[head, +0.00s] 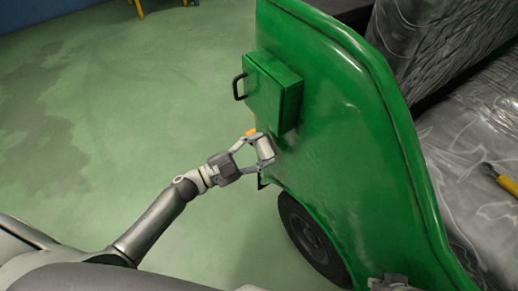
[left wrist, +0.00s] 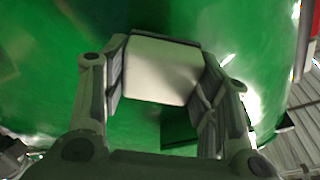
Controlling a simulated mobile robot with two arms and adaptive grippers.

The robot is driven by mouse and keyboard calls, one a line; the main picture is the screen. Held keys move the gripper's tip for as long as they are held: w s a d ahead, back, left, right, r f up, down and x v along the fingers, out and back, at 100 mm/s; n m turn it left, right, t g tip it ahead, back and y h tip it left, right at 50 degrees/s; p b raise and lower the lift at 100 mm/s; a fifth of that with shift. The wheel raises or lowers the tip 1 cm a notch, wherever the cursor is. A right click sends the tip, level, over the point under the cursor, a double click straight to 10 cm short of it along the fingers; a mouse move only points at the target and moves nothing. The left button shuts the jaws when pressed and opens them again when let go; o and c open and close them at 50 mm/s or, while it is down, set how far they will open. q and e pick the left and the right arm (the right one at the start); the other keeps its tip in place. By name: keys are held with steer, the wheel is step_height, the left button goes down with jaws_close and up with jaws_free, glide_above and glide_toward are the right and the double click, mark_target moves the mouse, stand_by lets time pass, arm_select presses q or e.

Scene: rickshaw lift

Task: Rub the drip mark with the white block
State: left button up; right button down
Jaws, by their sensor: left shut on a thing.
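My left gripper (head: 262,150) is shut on the white block (head: 265,147), at the lower left part of the green panel (head: 335,130). In the left wrist view the block (left wrist: 162,72) sits between both fingers, its broad pale face toward the camera. The block is at or very close to the panel; whether it touches cannot be told. No drip mark can be made out clearly; the block and fingers may cover it. A grey part at the bottom edge (head: 390,284) may be my right gripper; its jaws cannot be read.
A green box (head: 272,90) with a black handle (head: 239,87) sticks out from the panel just above the block. A black wheel (head: 310,238) stands below. Wrapped grey goods (head: 465,130) lie behind the panel. The green floor at left is open.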

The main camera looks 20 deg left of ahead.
arm_select(q)
steer(key=shift+x, duration=1)
